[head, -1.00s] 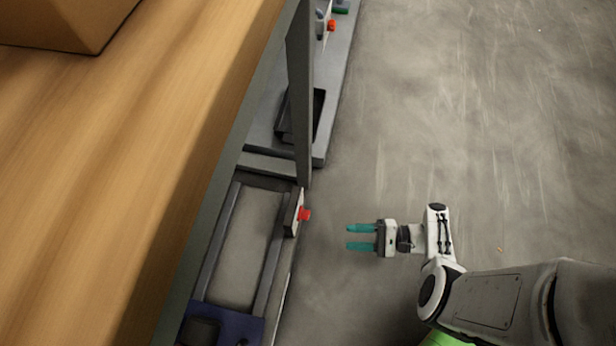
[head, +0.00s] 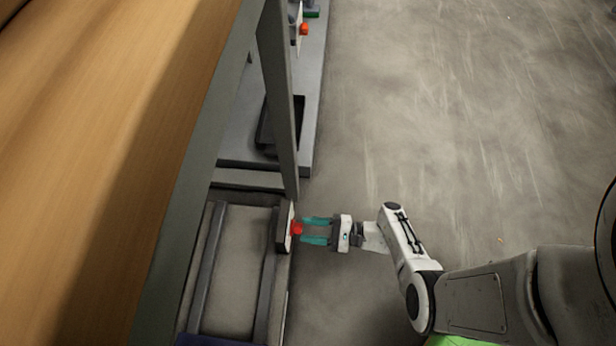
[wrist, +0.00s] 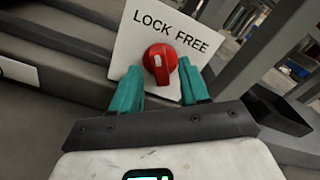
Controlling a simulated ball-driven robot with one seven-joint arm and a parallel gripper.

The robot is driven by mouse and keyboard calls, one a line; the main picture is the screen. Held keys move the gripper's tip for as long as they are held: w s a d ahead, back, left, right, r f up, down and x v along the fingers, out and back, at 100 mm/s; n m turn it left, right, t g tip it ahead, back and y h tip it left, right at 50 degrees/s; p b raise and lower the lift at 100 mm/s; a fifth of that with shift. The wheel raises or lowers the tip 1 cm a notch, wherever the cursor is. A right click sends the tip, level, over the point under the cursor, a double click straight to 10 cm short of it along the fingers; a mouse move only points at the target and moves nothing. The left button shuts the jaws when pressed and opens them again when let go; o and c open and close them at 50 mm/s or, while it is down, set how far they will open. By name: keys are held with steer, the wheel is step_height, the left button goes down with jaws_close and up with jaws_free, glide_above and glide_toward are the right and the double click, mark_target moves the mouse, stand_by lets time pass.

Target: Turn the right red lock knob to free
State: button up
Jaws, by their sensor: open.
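The red lock knob (head: 297,229) sits on a white plate (head: 287,212) on the side of the low frame in the head view. In the wrist view the red knob (wrist: 160,62) shows a pale pointer mark near its middle, below the words LOCK and FREE on the plate (wrist: 135,45). The mark looks nearly upright in the picture; which word it favours I cannot tell. My gripper (head: 305,230) is open, its teal fingertips on either side of the knob. In the wrist view my gripper (wrist: 160,85) has one finger left and one right of the knob, with gaps showing.
A second red knob (head: 304,29) sits farther up along the machine. A grey post (head: 281,100) stands close to the near plate. A wooden surface (head: 100,150) fills the left. The floor (head: 430,120) to the right is clear.

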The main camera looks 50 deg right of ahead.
steer(key=shift+w+a, duration=0.35)
steer(key=shift+w, duration=0.1)
jaws_close()
